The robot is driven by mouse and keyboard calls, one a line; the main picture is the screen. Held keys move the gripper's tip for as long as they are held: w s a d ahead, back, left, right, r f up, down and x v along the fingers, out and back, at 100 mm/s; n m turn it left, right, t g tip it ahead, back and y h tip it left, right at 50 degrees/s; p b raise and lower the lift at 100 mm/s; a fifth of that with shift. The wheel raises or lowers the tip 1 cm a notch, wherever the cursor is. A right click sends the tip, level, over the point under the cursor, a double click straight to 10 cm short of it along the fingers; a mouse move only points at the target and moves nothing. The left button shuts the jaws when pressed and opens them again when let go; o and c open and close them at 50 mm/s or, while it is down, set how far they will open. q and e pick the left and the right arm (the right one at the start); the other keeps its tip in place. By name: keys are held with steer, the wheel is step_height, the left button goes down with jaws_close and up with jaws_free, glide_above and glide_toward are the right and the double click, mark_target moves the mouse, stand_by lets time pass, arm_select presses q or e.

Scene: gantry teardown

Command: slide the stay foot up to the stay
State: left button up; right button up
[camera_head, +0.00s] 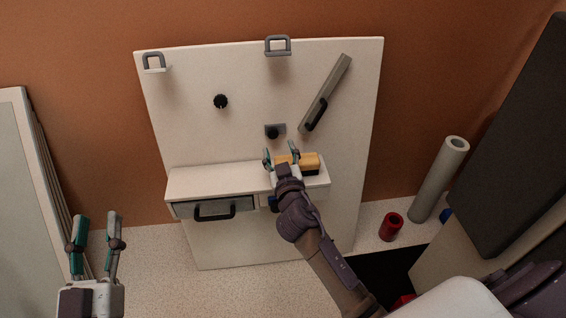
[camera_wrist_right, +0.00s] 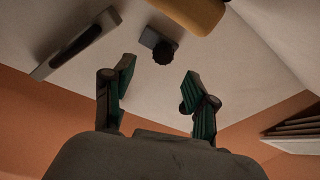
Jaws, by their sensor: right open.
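What looks like the stay foot, a small grey block with a black knob (camera_head: 275,131), sits on the white panel above the shelf. It also shows in the right wrist view (camera_wrist_right: 160,46). What looks like the stay, a slanted grey bar (camera_head: 335,85) with a black handle, is up and to its right. The bar also shows in the right wrist view (camera_wrist_right: 82,45). My right gripper (camera_head: 281,158) is open and empty just below the block, which lies beyond and between its fingertips (camera_wrist_right: 158,75), apart from them. My left gripper (camera_head: 96,216) is open and empty at the lower left.
A shelf (camera_head: 215,179) with a black-handled drawer (camera_head: 228,207) juts from the panel. A yellow block (camera_head: 310,161) on it is close beside my right gripper. Two grey brackets (camera_head: 278,45) (camera_head: 154,62) and a black knob (camera_head: 221,101) are higher up. A grey tube (camera_head: 438,180) stands right.

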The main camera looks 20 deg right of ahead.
steer(key=shift+v, duration=2.4)
